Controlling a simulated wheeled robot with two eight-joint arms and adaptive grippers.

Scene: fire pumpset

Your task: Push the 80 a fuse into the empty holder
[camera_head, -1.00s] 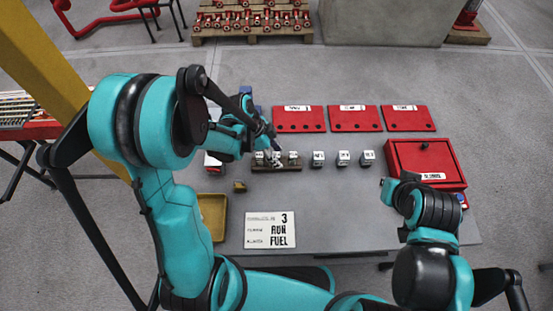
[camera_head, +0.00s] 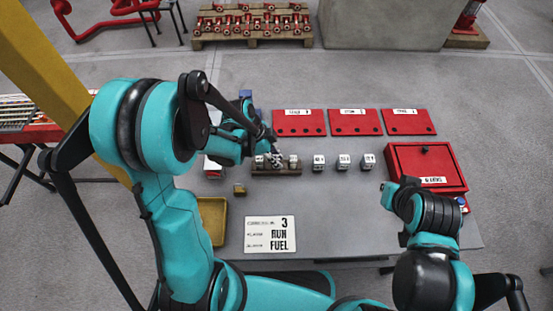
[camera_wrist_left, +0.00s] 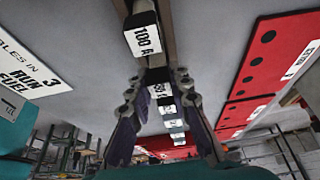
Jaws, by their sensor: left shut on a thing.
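A dark fuse base (camera_head: 286,173) stands on the grey table in the head view, with a white-labelled fuse at its left end (camera_head: 259,161) and another at its right end (camera_head: 293,161). My left gripper (camera_head: 277,158) is over the middle of this base, between those two fuses. It is shut on a fuse, which shows between the fingers in the left wrist view (camera_wrist_left: 159,89). Its label is partly hidden and I cannot read it. A fuse marked 100 A (camera_wrist_left: 142,40) is close by in that view. I cannot tell how deep the held fuse sits. My right gripper's fingers do not show.
Three loose fuses stand right of the base, the nearest one (camera_head: 319,162) a short way off. Red panels (camera_head: 299,123) lie behind, and a red box (camera_head: 427,163) is at right. A sign (camera_head: 270,234), a small brownish block (camera_head: 240,189) and a yellow tray (camera_head: 211,220) are in front.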

